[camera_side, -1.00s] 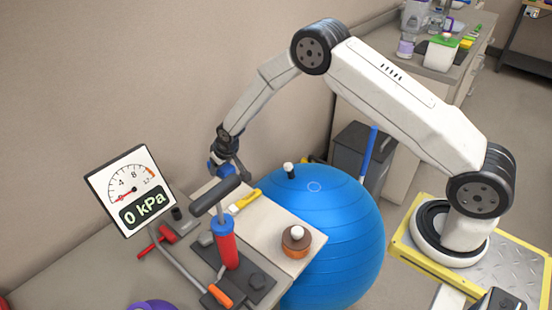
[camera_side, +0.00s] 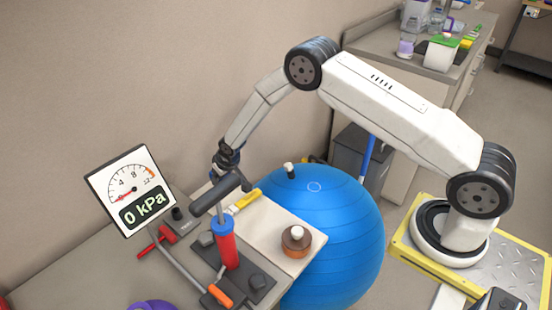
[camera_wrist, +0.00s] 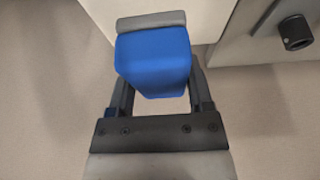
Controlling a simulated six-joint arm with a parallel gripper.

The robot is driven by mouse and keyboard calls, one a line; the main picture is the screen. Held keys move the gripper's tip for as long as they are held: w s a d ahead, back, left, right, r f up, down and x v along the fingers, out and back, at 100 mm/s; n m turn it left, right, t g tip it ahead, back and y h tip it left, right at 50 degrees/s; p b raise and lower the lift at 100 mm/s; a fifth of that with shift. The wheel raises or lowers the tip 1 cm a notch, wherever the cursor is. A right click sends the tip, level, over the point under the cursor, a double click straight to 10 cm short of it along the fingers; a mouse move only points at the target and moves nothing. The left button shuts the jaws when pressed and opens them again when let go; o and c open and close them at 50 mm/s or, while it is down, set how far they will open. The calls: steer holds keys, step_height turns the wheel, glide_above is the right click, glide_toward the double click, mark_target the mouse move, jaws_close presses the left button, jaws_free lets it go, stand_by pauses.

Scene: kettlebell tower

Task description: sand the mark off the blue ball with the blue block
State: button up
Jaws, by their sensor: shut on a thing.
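The large blue ball (camera_side: 345,235) stands right of the bench in the side view. A faint oval mark (camera_side: 314,187) shows on its upper surface, and a small black plug (camera_side: 290,170) with a light top is left of it. My gripper (camera_wrist: 155,92) is shut on the blue block (camera_wrist: 153,62) in the wrist view; the block has a grey strip along its far edge. In the side view my gripper (camera_side: 226,163) is over the bench's back part, left of the ball and apart from it. The pump handle partly hides it, and the block is hardly visible there.
A red hand pump (camera_side: 228,248) with a black handle (camera_side: 221,193) stands on the bench. A gauge (camera_side: 131,190) reads 0 kPa. A yellow-handled tool (camera_side: 245,201) and an orange-brown round pot (camera_side: 297,241) lie on the light board (camera_side: 270,225). A grey bin stands behind the ball.

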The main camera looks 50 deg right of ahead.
steer(key=shift+f, duration=2.5)
steer(key=o, duration=1.1)
jaws_close()
steer(key=shift+r, duration=4.05)
steer(key=c, duration=0.5)
jaws_free()
jaws_close()
